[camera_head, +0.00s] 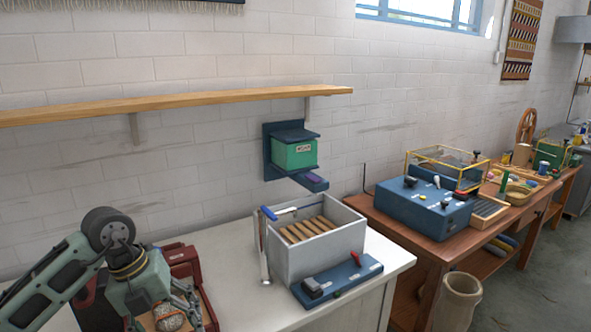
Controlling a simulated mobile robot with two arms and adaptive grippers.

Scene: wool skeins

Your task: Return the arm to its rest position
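My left arm comes in from the left, and its gripper (160,318) points down over a dark red box (180,253) at the front left of the white table. A roundish grey-beige object, perhaps a wool skein (169,318), shows by the fingers, low in the picture. The fingertips are cut off or hidden, so I cannot tell whether they touch or hold it. My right gripper is not in view.
A grey slatted bin (350,240) stands on the white table (395,257), with a blue control panel (338,284) before it. A green-fronted box (294,155) hangs on the wall. A wooden shelf (200,101) runs above. A wooden bench (400,222) with equipment stands right.

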